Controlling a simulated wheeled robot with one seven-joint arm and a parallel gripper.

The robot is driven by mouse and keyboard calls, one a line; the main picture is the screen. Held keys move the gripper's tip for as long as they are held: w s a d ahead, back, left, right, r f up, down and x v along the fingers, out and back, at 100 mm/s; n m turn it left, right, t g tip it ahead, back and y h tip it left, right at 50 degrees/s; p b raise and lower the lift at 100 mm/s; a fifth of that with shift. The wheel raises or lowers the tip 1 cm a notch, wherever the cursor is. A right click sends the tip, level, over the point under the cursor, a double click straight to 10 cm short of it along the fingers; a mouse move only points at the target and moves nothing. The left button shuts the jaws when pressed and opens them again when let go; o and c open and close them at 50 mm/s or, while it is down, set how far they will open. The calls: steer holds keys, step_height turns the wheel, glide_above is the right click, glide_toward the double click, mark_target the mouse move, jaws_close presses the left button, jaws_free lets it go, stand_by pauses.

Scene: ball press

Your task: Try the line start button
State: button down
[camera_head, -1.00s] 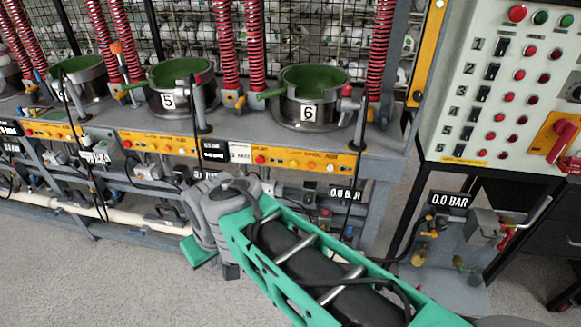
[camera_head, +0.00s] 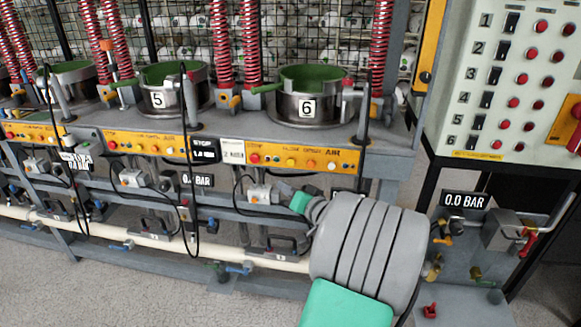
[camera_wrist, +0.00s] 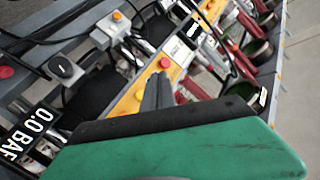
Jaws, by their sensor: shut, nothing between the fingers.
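No label reading line start is legible, so I cannot tell which button it is. The control panel (camera_head: 482,80) at the right has numbered rows of black switches and red buttons; its top is cut off. Under press 6 (camera_head: 308,107), a yellow button strip (camera_head: 345,159) carries a red button (camera_head: 254,158) and several yellow and orange ones. My gripper (camera_head: 284,188) is below this strip, partly hidden by my wrist. In the wrist view my gripper (camera_wrist: 157,80) shows dark fingers shut and empty, overlapping a yellow strip (camera_wrist: 125,103) with a red button (camera_wrist: 165,62). Contact cannot be told.
Press 5 (camera_head: 158,99) stands to the left, with red springs and thin black levers in front. A pale pipe (camera_head: 150,238) runs low along the frame. A 0.0 BAR display (camera_head: 464,200) and valves sit below the panel. The floor at the lower left is clear.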

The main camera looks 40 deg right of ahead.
mark_target(291, 162)
steer(key=shift+w+d, duration=0.1)
steer(key=w+d, duration=0.5)
steer(key=d, duration=0.1)
steer(key=shift+d, duration=0.35)
steer(key=shift+w, duration=0.15)
stand_by(1.7)
steer(key=shift+w+d+b, duration=0.2)
steer(key=shift+d+b, duration=0.15)
steer(key=shift+b, duration=0.05)
steer(key=shift+w+d, duration=0.3)
steer(key=shift+d, duration=0.05)
stand_by(0.6)
steer(key=shift+s+a, duration=0.1)
steer(key=shift+s+a+b, duration=0.3)
steer(key=shift+s+a, duration=0.15)
steer(key=shift+a, duration=0.15)
